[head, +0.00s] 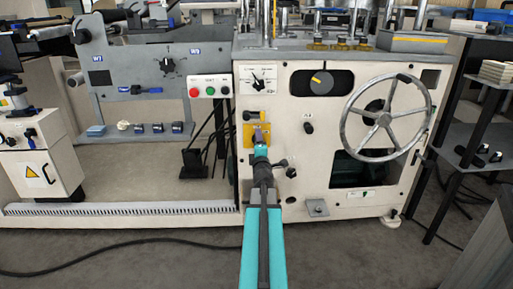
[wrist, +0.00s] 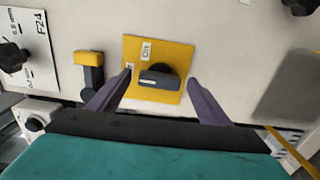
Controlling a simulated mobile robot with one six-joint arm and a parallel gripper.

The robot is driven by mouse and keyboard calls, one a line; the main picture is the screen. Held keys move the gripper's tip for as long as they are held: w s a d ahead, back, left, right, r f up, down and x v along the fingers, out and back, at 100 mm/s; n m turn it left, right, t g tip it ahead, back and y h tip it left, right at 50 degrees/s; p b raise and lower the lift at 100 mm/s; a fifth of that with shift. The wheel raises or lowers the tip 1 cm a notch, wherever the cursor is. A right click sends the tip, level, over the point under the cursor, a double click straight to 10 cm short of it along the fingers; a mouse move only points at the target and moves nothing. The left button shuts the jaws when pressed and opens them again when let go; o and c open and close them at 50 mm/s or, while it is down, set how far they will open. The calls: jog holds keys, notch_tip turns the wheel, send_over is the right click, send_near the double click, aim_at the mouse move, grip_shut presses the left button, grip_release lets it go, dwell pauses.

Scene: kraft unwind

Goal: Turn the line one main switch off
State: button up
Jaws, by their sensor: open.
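A yellow plate with a black rotary knob (wrist: 158,77) is in the middle of the wrist view. The knob's grip lies crosswise in the wrist view. My gripper (wrist: 159,82) is open, its two purple fingers on either side of the knob with gaps to it; contact is not visible. In the head view my gripper (head: 259,131) stands before the yellow plate (head: 247,134), hiding most of it and the knob.
A yellow-topped lever (wrist: 90,70) is close to one finger in the wrist view. In the head view a red-green button box (head: 210,86), a yellow-pointer dial (head: 321,82), a handwheel (head: 385,117) and a black knob (head: 308,128) surround the plate.

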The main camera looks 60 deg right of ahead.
jog(key=shift+a, duration=0.1)
jog(key=p+v, duration=0.6)
jog(key=v, duration=0.1)
jog(key=shift+r, duration=0.2)
dwell(0.7)
jog(key=p, duration=0.5)
jog(key=shift+s+a, duration=0.1)
jog(key=shift+a, duration=0.3)
jog(key=p+v, duration=0.1)
jog(key=p, duration=0.5)
jog(key=shift+s+a+p, duration=0.15)
jog(key=shift+s+p, duration=0.15)
jog(key=shift+p+v, duration=1)
jog(key=shift+v, duration=0.2)
jog(key=shift+f, duration=0.1)
